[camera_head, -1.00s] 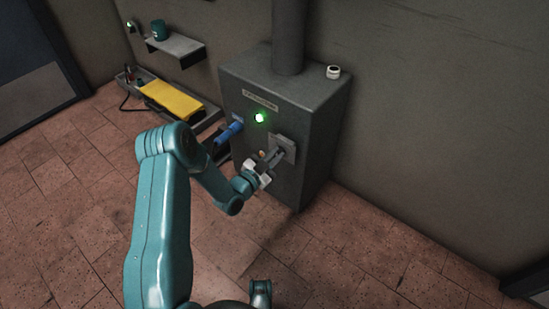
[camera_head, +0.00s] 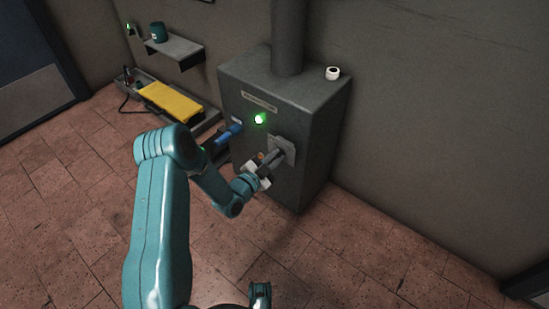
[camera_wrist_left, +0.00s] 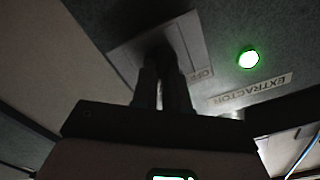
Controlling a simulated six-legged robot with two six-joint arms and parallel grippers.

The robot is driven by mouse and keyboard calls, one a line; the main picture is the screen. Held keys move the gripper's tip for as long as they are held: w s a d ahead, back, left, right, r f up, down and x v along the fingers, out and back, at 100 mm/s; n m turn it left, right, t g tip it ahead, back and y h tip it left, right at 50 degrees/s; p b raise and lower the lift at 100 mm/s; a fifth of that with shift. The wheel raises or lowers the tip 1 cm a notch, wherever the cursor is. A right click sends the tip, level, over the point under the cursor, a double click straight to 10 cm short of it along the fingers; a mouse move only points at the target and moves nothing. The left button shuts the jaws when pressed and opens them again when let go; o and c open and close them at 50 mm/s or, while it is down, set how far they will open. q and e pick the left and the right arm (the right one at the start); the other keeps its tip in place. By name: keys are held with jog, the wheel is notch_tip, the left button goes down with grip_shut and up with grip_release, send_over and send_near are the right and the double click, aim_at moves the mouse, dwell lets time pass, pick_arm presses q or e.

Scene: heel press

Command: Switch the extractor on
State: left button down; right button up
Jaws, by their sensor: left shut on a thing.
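The extractor (camera_head: 258,140) is a dark grey metal cabinet against the wall with a flue pipe on top. A green lamp (camera_head: 259,119) glows on its front; it also shows in the wrist view (camera_wrist_left: 249,59). Below right of the lamp is a light switch plate (camera_head: 288,146) with a handle (camera_head: 276,154). My left gripper (camera_head: 266,164) is shut on the handle in front of the plate. In the wrist view the fingers (camera_wrist_left: 163,85) reach up to the plate, which carries an OFF label (camera_wrist_left: 201,74). They hide most of the handle. My right gripper is not in view.
A blue handle (camera_head: 230,132) sticks out of the cabinet's left part, close to my forearm. A white roll (camera_head: 333,73) stands on top. At left are a wall shelf (camera_head: 176,50) with a teal mug and a tray with a yellow item (camera_head: 171,98).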

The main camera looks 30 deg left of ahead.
pick_arm(q)
jog(key=c, duration=1.1)
grip_release()
jog(key=shift+f, duration=0.1)
jog(key=shift+c, duration=0.2)
jog(key=shift+s, duration=0.15)
jog(key=s+a+p, duration=0.1)
jog(key=s+p, duration=0.4)
jog(key=s, duration=1.1)
jog(key=shift+a, duration=0.15)
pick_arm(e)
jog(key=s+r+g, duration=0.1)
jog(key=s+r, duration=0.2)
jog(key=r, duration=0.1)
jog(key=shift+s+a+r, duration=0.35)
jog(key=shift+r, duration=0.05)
